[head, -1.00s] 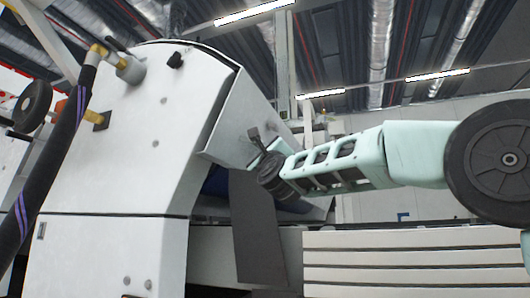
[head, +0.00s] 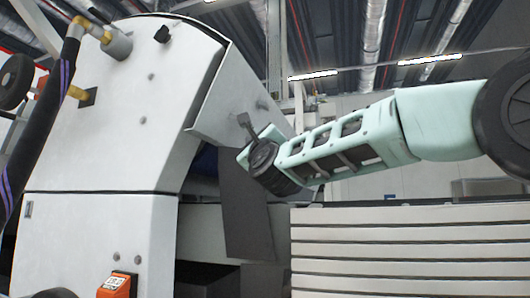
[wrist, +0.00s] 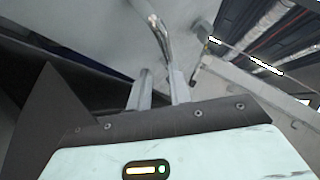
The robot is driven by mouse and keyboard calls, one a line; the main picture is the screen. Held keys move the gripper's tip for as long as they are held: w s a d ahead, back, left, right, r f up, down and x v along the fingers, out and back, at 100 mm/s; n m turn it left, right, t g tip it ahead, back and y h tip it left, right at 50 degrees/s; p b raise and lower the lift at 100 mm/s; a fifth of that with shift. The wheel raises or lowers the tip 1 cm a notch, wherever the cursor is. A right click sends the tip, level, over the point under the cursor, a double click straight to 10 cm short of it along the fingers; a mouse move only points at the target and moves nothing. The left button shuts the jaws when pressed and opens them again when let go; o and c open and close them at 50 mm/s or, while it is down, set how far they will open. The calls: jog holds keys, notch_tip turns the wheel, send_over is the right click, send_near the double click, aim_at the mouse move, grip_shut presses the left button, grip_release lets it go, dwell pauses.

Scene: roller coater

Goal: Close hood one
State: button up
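The hood (head: 232,100) is a pale grey-white panel on the right side of the large white machine, tilted out and standing open above a dark gap. In the wrist view, the hood's underside or face (wrist: 95,35) fills the upper left, and a shiny curved metal handle (wrist: 154,25) runs down from the top. My gripper (wrist: 160,78) has its two grey fingers apart, with the handle's lower end at the fingertips, close to the right finger. I cannot tell whether they touch. In the head view, my gripper (head: 246,128) is at the hood's lower right side, partly hidden by my wrist.
A dark grey plate (head: 245,205) hangs below the hood. Pale horizontal slats (head: 410,250) stand at the lower right under my arm. A black hose (head: 45,120) runs down the machine's left side. An orange box (head: 117,285) shows at the bottom.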

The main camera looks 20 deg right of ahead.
jog(key=p+v, duration=0.1)
jog(key=v, duration=1.2)
jog(key=shift+r, duration=0.15)
jog(key=a+f+n+g+y+p, duration=0.3)
jog(key=a+f+n+g+y, duration=0.35)
jog(key=a+f+n, duration=0.35)
jog(key=s+a+f+n+g+p, duration=0.1)
jog(key=s+f+n+g+p, duration=0.1)
jog(key=s+f+n+g, duration=0.45)
jog(key=s+a+f+n+g+p, duration=0.1)
jog(key=s+a+f+n+g, duration=0.15)
jog(key=f+n, duration=0.5)
jog(key=s+d+f+n+g+h+p, duration=0.2)
jog(key=s+d+f+n+g, duration=0.3)
jog(key=s, duration=0.5)
jog(key=s+d+f+n+g+h+p, duration=0.2)
jog(key=s+d+f+n+g+h, duration=0.15)
jog(key=s+f, duration=0.5)
notch_tip(320, 180, up, 38)
jog(key=s+d+n+p, duration=0.1)
jog(key=p, duration=3.6)
jog(key=shift+s+d+r+p, duration=0.15)
jog(key=shift+s+d+p, duration=0.15)
jog(key=shift+s+p, duration=0.1)
